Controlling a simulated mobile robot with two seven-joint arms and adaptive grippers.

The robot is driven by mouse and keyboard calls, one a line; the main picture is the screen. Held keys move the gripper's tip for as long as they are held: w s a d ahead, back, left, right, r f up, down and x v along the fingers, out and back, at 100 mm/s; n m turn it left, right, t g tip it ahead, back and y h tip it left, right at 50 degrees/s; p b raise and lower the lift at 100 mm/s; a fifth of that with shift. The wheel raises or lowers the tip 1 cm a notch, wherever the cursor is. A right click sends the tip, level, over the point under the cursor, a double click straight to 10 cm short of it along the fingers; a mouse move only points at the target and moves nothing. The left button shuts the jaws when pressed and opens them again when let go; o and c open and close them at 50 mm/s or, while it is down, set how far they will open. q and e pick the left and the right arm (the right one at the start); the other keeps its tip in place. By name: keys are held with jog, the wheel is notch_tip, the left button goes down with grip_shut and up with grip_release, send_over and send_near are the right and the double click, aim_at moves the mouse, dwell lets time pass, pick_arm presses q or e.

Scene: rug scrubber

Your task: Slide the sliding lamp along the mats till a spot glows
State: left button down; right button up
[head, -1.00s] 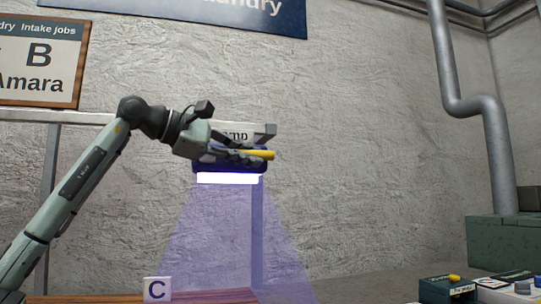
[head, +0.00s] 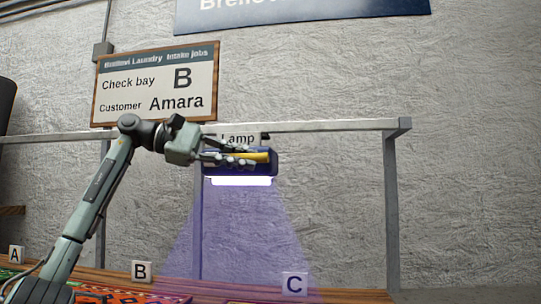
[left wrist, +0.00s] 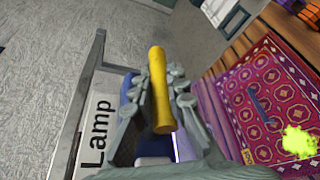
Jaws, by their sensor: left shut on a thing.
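The sliding lamp (head: 232,169) is a dark blue housing with a lit white tube and yellow handle (head: 262,157), hanging from a rail. Its violet beam falls between markers B (head: 141,271) and C (head: 294,284). My left gripper (head: 240,158) is shut on the handle, which also shows between its fingers in the left wrist view (left wrist: 158,90). Mats (head: 110,297) show only at the head view's bottom edge. In the left wrist view a red-purple patterned mat (left wrist: 262,85) bears a bright yellow-green glowing spot (left wrist: 298,141). I cannot tell which bay that mat is in.
The rail (head: 340,125) runs on to the right to a post (head: 391,210). Marker A (head: 15,254) stands at the far left. A wall board (head: 155,83) reads check bay B, customer Amara. No obstacle shows along the rail near the lamp.

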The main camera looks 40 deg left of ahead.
pick_arm(q)
jog(key=shift+s+a, duration=0.45)
jog(key=shift+a, duration=0.15)
jog(key=c, duration=1.5)
grip_release()
jog(key=shift+c, duration=0.2)
jog(key=v, duration=1.2)
jog(key=shift+f, duration=0.1)
